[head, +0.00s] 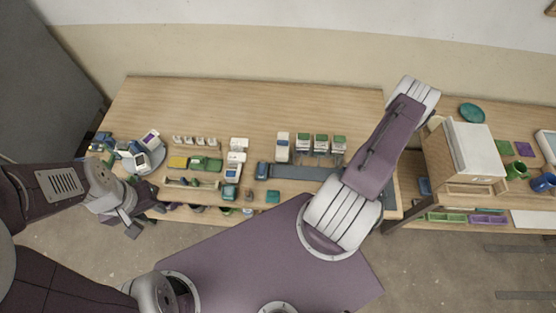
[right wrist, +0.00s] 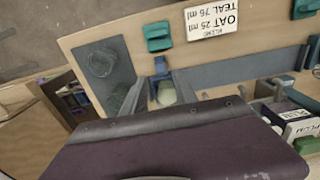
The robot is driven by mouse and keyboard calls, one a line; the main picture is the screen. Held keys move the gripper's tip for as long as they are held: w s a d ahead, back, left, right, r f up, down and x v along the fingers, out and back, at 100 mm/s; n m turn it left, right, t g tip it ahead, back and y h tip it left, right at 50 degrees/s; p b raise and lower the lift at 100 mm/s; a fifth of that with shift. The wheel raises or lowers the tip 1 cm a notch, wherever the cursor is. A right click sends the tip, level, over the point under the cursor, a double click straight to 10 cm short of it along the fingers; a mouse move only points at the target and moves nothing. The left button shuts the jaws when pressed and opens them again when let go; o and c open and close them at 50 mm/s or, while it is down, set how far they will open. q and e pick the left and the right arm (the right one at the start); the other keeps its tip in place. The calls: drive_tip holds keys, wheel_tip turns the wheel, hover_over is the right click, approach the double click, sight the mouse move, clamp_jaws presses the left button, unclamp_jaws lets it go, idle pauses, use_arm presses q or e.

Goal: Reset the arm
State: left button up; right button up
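My left gripper (head: 143,219) hangs in front of the table's near left edge in the head view. Its fingers look apart, with nothing seen between them. My right arm reaches up over the right part of the table and bends at the far edge. Its gripper is hidden in the head view. In the right wrist view my purple arm link covers the lower part. Grey pieces stick out above it near a small blue and cream thing (right wrist: 166,93), and I cannot tell whether they are fingers or whether they hold it.
The wooden table (head: 250,98) carries several small tubs, a grey strip (head: 300,172) and a round device stand at the left. A side table with a white-topped box (head: 472,150) stands at the right. A label card (right wrist: 212,18) shows in the right wrist view. The table's back is clear.

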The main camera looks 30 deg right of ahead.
drive_tip(key=shift+w, duration=0.15)
drive_tip(key=w+a+r+n+b, duration=0.2)
drive_tip(key=w+a+r+b, duration=0.2)
drive_tip(key=w+a+b, duration=0.45)
drive_tip(key=w+a+r+n+b, duration=0.25)
drive_tip(key=w+a+b, duration=0.4)
drive_tip(key=a, duration=0.35)
drive_tip(key=s+a+r+n+b, duration=0.1)
drive_tip(key=s+a+b, duration=0.1)
drive_tip(key=a, duration=0.4)
drive_tip(key=s+a+r+t+b, duration=0.1)
drive_tip(key=s+a+r+b, duration=0.1)
drive_tip(key=s+a, duration=0.3)
drive_tip(key=shift+s+a+r+n+b, duration=0.2)
drive_tip(key=shift+a+n+b, duration=0.15)
drive_tip(key=shift+a+b, duration=0.5)
